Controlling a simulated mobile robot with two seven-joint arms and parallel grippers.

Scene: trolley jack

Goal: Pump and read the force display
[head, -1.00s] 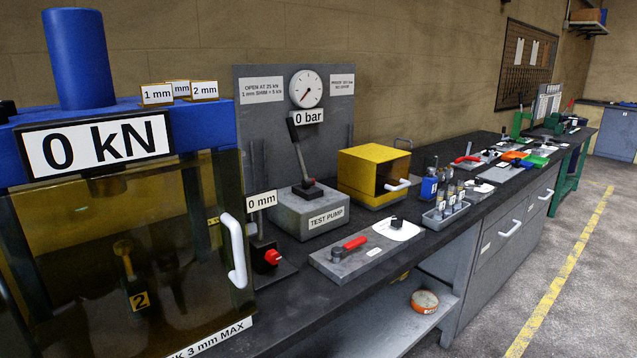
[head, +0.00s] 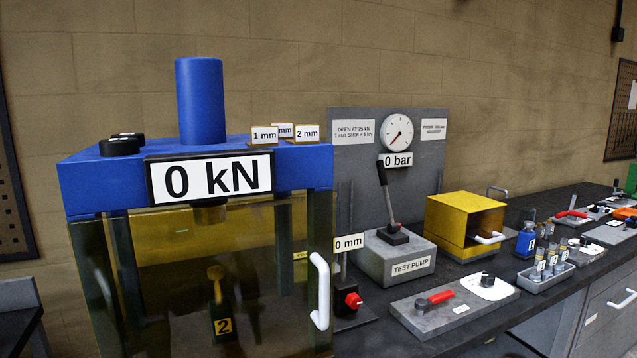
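The force display (head: 210,178) on the front of the blue press (head: 110,183) reads "0 kN". Inside the press, behind a yellow tinted guard (head: 290,290) with a white handle (head: 320,291), stands a dark jack (head: 221,305) marked "2". A grey block labelled "TEST PUMP" (head: 410,267) has an upright lever (head: 388,200) with a dark grip. The round gauge (head: 397,132) behind it has a "0 bar" label (head: 397,160). A "0 mm" label (head: 349,243) stands above a red knob (head: 353,300). Neither of my grippers shows.
A yellow box (head: 467,222) with a white handle stands right of the pump. A grey plate with a red lever (head: 436,299) lies in front. A tray of small cylinders (head: 546,279) is farther right. Shim blocks marked 1 mm (head: 265,136) and 2 mm (head: 307,134) sit on the press top.

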